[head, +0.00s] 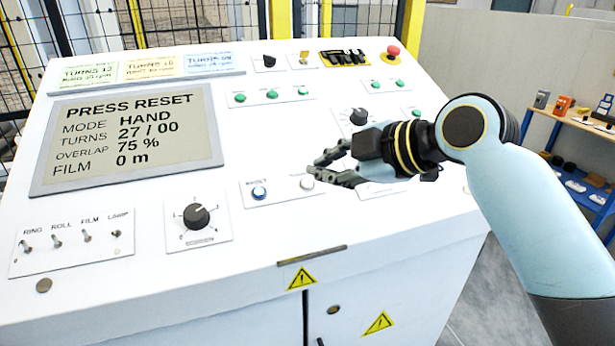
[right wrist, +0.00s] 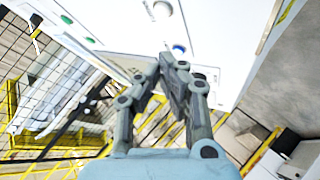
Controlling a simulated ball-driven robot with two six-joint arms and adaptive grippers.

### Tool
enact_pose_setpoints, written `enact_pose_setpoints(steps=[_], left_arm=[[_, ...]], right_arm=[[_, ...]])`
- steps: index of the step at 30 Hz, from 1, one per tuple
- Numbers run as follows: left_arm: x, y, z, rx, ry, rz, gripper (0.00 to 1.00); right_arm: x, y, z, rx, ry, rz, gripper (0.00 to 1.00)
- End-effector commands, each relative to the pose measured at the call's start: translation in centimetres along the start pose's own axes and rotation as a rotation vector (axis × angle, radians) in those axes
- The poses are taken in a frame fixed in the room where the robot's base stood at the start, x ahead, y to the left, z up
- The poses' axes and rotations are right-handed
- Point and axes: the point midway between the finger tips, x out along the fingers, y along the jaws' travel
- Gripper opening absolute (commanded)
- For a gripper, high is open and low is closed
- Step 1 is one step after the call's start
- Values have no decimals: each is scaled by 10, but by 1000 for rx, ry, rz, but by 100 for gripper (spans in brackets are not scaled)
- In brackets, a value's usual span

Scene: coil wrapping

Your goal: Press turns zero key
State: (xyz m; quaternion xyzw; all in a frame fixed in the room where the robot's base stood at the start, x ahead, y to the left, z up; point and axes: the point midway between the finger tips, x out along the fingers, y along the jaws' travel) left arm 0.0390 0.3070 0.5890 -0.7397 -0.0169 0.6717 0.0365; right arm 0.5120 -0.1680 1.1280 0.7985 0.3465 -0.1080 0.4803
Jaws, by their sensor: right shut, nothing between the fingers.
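The sloped white console (head: 130,215) carries a grey display (head: 130,138) reading PRESS RESET, MODE HAND, TURNS 27 / 00, OVERLAP 75 %, FILM 0 m. Below and right of the display, a small plate holds a blue key (head: 259,193) and a white key (head: 307,184). Their labels are too small to read surely. My right gripper (head: 315,168) is shut and empty, its fingertips close to the white key; contact cannot be told. In the right wrist view, the shut fingertips (right wrist: 168,60) are near a blue key (right wrist: 179,49). My left gripper is not in view.
A rotary knob (head: 196,216) and toggle switches (head: 57,242) sit at the lower left. Green buttons (head: 272,94) and a red emergency stop (head: 393,51) are farther up the panel. A blue shelf (head: 577,185) stands at the right, fencing behind.

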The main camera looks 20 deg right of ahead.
Motion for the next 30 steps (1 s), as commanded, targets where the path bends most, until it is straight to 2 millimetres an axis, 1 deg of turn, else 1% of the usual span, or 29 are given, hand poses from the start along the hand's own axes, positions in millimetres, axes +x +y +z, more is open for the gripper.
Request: enact_pose_setpoints(steps=[1, 3, 6, 8, 16, 20, 23, 30], left_arm=[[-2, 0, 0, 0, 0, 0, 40], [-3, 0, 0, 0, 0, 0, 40], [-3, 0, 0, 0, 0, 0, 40], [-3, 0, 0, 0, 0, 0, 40], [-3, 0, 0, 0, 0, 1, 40], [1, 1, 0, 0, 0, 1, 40], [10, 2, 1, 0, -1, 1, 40], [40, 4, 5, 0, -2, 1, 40]], right_arm=[[-1, 15, -10, -52, 27, 21, 0], [-2, 28, -20, -114, 56, 44, 0], [-4, 37, -28, -163, 78, 62, 0], [-4, 39, -30, -175, 83, 66, 0], [-4, 39, -30, -176, 82, 67, 0], [0, 37, -27, -175, 82, 67, 0], [7, 32, -22, -175, 82, 67, 0], [34, 18, -3, -173, 81, 66, 0]])
